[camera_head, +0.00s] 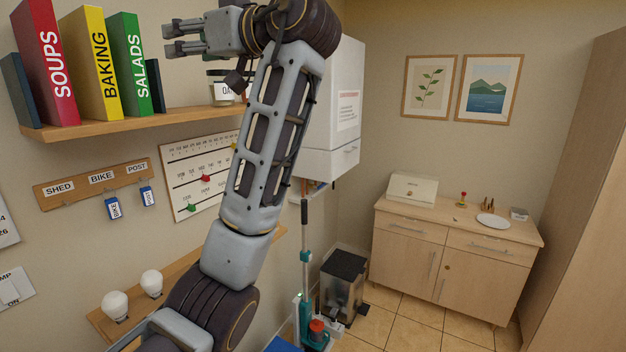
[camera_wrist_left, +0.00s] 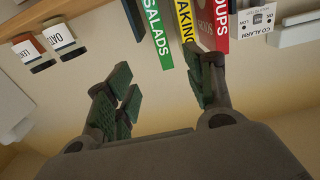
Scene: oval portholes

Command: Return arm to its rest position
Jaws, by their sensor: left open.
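My left arm (camera_head: 270,140) rises across the middle of the head view, in front of the wall. My left gripper (camera_head: 172,38) is at the top, at the height of the upper part of the books, to the right of the green SALADS book (camera_head: 131,65). Its fingers point left. In the left wrist view the gripper (camera_wrist_left: 163,82) shows its green-padded fingers spread apart, with nothing between them. Beyond the fingers, the books appear upside down. My right gripper is not in view.
The shelf (camera_head: 120,124) holds books and a jar (camera_head: 221,88), close to my gripper. Key hooks (camera_head: 95,185), a calendar (camera_head: 180,170) and bulbs (camera_head: 115,305) are left. A sideboard (camera_head: 450,255) stands far right, with floor before it.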

